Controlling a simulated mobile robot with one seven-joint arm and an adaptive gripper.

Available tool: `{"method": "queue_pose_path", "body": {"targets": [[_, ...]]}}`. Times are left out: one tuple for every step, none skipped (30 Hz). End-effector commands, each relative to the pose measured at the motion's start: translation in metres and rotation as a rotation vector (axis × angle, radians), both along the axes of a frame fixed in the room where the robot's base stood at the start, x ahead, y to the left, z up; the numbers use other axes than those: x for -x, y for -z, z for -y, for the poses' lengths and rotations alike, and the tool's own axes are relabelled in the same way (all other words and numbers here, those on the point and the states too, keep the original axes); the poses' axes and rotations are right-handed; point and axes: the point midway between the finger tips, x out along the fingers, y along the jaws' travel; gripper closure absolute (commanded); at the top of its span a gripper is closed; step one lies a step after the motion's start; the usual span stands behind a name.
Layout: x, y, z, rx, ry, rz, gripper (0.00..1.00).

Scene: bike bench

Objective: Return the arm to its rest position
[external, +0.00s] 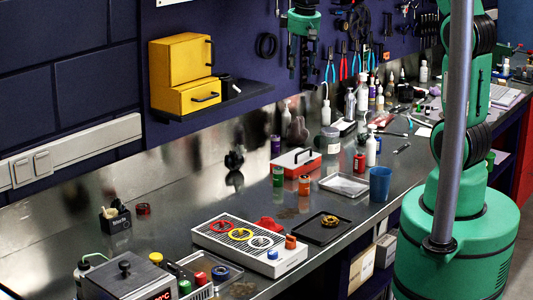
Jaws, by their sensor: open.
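My gripper (304,80) is black and hangs pointing down below a green wrist at the top centre, high over the bench and in front of the dark tool wall. Its jaws are open and I see nothing held between them. My green arm stands at the right; a grey post in front hides part of it. The arm's stretch between the right side and the wrist is out of the picture at the top.
Yellow cases (181,76) sit on a wall shelf left of my gripper. Pliers hang behind it.

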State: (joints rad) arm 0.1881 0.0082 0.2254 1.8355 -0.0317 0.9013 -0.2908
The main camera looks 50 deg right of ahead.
Motion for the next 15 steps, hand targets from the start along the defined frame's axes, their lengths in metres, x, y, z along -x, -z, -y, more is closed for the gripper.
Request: {"method": "queue_pose_path", "body": {"targets": [[0.012, -0.008, -0.008, 0.0, 0.002, 0.015, 0.57], [0.018, -0.013, -0.012, -0.001, 0.005, 0.023, 0.57], [0.027, -0.019, -0.017, -0.001, 0.008, 0.033, 0.57], [0.033, -0.023, -0.02, -0.002, 0.009, 0.04, 0.57], [0.04, -0.027, -0.024, -0.003, 0.013, 0.048, 0.57], [0.049, -0.032, -0.029, -0.004, 0.017, 0.057, 0.57], [0.056, -0.035, -0.033, -0.005, 0.019, 0.064, 0.57], [0.062, -0.039, -0.036, -0.006, 0.02, 0.072, 0.57], [0.071, -0.043, -0.041, -0.008, 0.023, 0.082, 0.57], [0.079, -0.046, -0.044, -0.009, 0.027, 0.09, 0.57], [0.085, -0.049, -0.048, -0.011, 0.029, 0.097, 0.57], [0.095, -0.052, -0.052, -0.012, 0.032, 0.106, 0.57], [0.102, -0.054, -0.055, -0.014, 0.034, 0.114, 0.57], [0.11, -0.056, -0.058, -0.015, 0.036, 0.121, 0.57], [0.119, -0.059, -0.063, -0.018, 0.04, 0.132, 0.57]]}}
